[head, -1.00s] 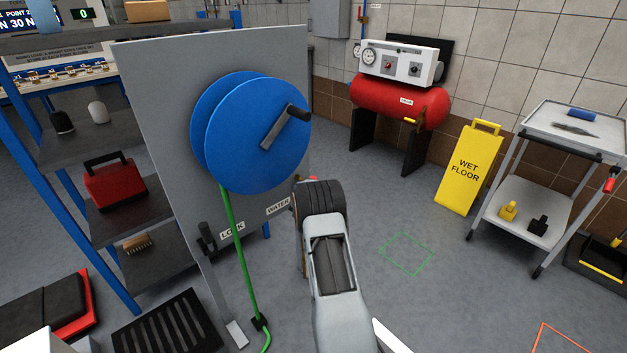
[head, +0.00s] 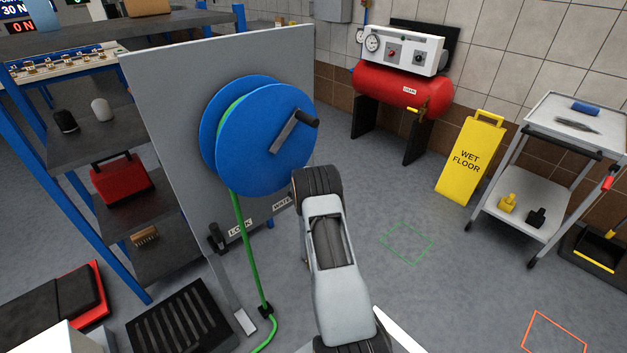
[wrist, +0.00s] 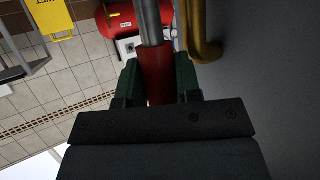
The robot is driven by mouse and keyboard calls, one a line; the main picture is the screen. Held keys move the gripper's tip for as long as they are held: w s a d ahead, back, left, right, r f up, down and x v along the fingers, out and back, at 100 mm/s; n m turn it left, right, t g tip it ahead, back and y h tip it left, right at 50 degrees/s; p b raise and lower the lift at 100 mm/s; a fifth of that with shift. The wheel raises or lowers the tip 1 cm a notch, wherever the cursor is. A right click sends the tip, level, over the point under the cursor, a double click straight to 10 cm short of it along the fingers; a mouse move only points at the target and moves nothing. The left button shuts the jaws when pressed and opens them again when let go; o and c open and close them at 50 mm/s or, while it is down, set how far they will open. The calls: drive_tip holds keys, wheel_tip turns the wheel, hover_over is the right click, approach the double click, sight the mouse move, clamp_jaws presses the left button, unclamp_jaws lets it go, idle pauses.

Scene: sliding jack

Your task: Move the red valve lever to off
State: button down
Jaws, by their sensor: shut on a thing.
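The red valve lever (wrist: 154,68) shows in the wrist view as a red grip on a grey metal shaft. My gripper (wrist: 158,82) has its two green fingers on either side of the red grip and is shut on it. A brass pipe (wrist: 205,30) curves just right of the shaft. In the head view, my arm hides the gripper and lever, near the WATER label (head: 282,203) at the panel's lower right. The lever's angle against its off position cannot be told.
The grey panel (head: 165,95) carries a blue hose reel (head: 255,150) with a crank, close to my arm. A green hose (head: 250,255) hangs to the floor. A yellow wet-floor sign (head: 468,170) and a trolley (head: 535,185) stand right. The floor between is clear.

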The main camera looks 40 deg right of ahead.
drive_tip(key=c, duration=0.8)
unclamp_jaws()
drive_tip(key=shift+w, duration=0.1)
drive_tip(key=v, duration=0.7)
drive_tip(key=shift+a, duration=0.25)
